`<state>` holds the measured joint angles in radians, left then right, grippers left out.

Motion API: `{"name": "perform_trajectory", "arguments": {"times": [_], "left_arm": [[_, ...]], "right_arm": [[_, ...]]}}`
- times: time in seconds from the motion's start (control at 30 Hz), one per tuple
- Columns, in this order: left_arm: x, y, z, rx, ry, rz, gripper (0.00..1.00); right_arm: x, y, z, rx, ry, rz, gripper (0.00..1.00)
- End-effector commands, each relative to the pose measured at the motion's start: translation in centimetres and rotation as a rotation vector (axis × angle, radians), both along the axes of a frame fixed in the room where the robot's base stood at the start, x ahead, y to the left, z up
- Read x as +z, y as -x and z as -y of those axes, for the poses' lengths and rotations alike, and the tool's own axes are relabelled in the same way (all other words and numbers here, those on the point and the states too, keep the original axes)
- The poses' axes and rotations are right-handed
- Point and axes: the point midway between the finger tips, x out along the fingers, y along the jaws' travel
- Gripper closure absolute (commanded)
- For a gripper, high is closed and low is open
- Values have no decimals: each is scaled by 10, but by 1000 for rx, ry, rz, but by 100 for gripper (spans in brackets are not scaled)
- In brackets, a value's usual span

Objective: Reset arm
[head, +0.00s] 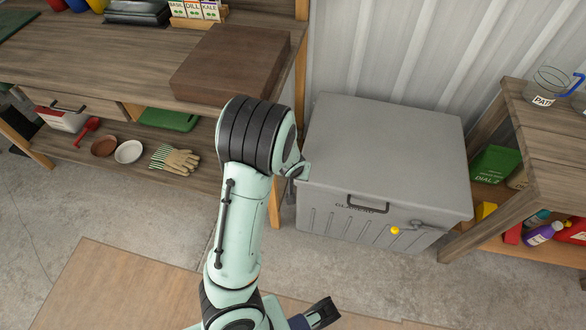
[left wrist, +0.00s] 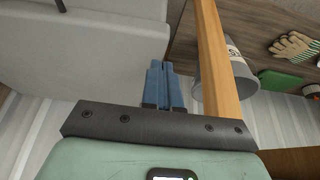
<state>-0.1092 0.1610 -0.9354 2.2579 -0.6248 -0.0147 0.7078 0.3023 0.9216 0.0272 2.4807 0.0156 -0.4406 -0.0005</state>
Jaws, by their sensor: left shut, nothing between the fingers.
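My left arm rises from the bottom of the head view and bends at the top beside the table. Its gripper is hidden there behind the arm. In the left wrist view my left gripper (left wrist: 163,84) has its blue fingers together, with nothing between them. The fingers are near a wooden table leg (left wrist: 218,70) and the side of a grey chest (left wrist: 85,50). The chest also shows in the head view (head: 385,145), with its lid closed.
The wooden workbench (head: 85,55) bears a dark wooden block (head: 232,62). Gloves (head: 175,159) and bowls lie on its lower shelf. A grey bucket (left wrist: 228,75) stands by the leg. A second table (head: 545,130) stands at the right. Concrete floor is clear in front of the chest.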

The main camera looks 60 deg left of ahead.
Motion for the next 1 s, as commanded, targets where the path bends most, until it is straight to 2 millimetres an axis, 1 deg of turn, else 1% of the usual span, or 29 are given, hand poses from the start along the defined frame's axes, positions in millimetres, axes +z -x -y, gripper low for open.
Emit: {"name": "perform_trajectory", "arguments": {"times": [0.03,0.13,0.43,0.5,0.57,0.67,0.7,0.77,0.8,0.87,0.9,0.97,1.0], "left_arm": [[3,0,2,-3,0,0,100],[5,2,3,-1,-1,2,100],[4,2,4,-2,-1,0,100],[-2,0,11,-23,5,-11,100],[-14,-4,25,-59,19,-28,100],[-48,-10,65,-161,64,-78,100],[-66,-9,86,-210,92,-104,100],[-95,-5,122,-283,143,-142,100],[-113,1,146,-327,180,-165,100],[-136,12,180,-382,236,-195,100],[-148,20,201,-411,271,-210,100],[-163,33,231,-451,323,-232,100],[-171,41,249,-473,356,-243,100]], "right_arm": [[4,3,-1,3,-3,-8,57],[7,6,-2,7,-6,-18,57],[7,7,-2,8,-8,-21,57],[7,7,-2,8,-8,-21,57],[7,7,-2,8,-8,-21,57],[7,7,-2,8,-8,-21,57],[7,7,-2,7,-7,-21,57],[7,7,-2,7,-7,-21,57],[7,7,-2,7,-7,-21,57],[7,7,-2,7,-7,-21,57],[7,7,-2,7,-7,-21,57],[7,7,-2,7,-7,-21,57],[7,7,-2,7,-7,-21,57]]}}
